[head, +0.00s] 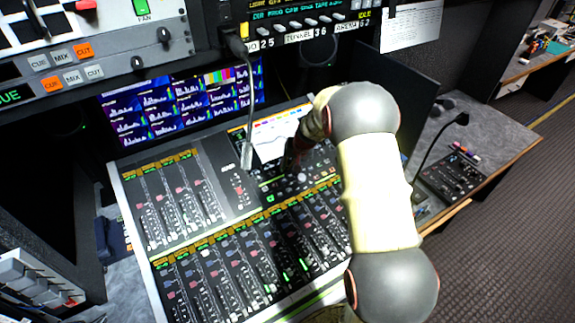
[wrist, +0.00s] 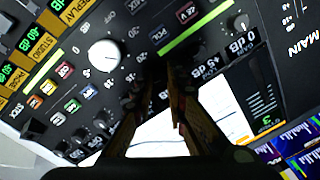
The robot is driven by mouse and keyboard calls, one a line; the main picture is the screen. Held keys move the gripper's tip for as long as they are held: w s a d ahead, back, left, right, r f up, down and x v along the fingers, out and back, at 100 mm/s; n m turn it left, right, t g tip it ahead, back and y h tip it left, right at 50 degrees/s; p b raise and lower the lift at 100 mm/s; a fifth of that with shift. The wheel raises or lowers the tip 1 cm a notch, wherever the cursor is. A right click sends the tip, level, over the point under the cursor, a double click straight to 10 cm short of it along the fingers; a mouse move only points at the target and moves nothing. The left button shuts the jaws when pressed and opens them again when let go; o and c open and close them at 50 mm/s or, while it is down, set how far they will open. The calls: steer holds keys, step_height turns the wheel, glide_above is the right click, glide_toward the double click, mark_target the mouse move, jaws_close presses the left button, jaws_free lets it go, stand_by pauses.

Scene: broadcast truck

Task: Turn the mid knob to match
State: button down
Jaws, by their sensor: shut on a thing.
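The mixing console (head: 225,255) lies below the monitors, with a screen and a knob section near its top right. My gripper (head: 297,152) is over this section, partly hidden by my arm and small in the head view. In the wrist view my dark fingers (wrist: 168,76) come close together at the panel, shut on what looks like a small dark knob. The fingers hide most of that mid knob, so its pointer and label cannot be read. A large white knob (wrist: 105,55) stands to the left of the fingers, apart from them.
A black knob (wrist: 241,27) marked in dB stands to the right in the wrist view. Coloured buttons (wrist: 65,70) line the left.

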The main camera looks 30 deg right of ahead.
steer(key=shift+m+p, duration=0.35)
steer(key=shift+m, duration=1.15)
steer(key=c, duration=1.8)
jaws_free()
steer(key=shift+o, duration=0.2)
steer(key=v, duration=1.2)
